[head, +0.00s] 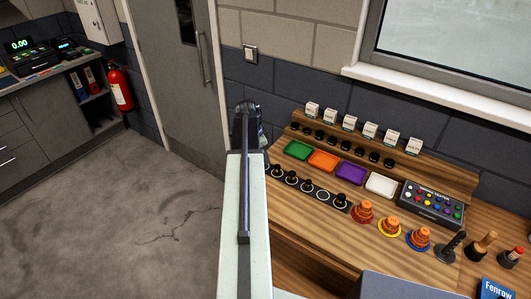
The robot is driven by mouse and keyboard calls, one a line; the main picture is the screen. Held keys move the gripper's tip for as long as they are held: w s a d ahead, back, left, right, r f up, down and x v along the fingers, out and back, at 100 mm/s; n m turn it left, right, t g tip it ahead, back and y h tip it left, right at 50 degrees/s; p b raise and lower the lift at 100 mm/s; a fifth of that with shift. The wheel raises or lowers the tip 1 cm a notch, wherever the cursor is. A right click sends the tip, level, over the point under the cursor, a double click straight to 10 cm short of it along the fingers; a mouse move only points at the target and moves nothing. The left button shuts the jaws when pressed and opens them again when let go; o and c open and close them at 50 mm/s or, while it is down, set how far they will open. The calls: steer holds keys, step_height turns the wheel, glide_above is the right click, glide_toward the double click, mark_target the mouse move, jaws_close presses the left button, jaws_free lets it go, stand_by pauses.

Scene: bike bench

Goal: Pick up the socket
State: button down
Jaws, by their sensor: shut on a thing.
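My arm reaches up the middle of the head view, and my gripper (250,108) is the dark part at its far end, near the left end of the bench. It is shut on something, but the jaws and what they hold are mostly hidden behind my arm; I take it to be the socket. On the bench a dark strip (306,186) carries a row of ringed places with small black sockets (291,178) on them. One white ring (323,195) in that row looks empty.
A button box (432,203), orange stacked cones (390,226) and upright tools (450,247) fill the right. Open floor (130,210) lies left.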

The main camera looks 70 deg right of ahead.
steer(key=s+a, duration=0.1)
steer(key=a, duration=0.3)
steer(key=s+a, duration=0.1)
steer(key=a, duration=0.4)
steer(key=s+a+r+p, duration=0.1)
steer(key=a, duration=0.4)
steer(key=shift+s+a+r, duration=0.1)
steer(key=shift+s, duration=0.3)
steer(key=shift+w, duration=0.1)
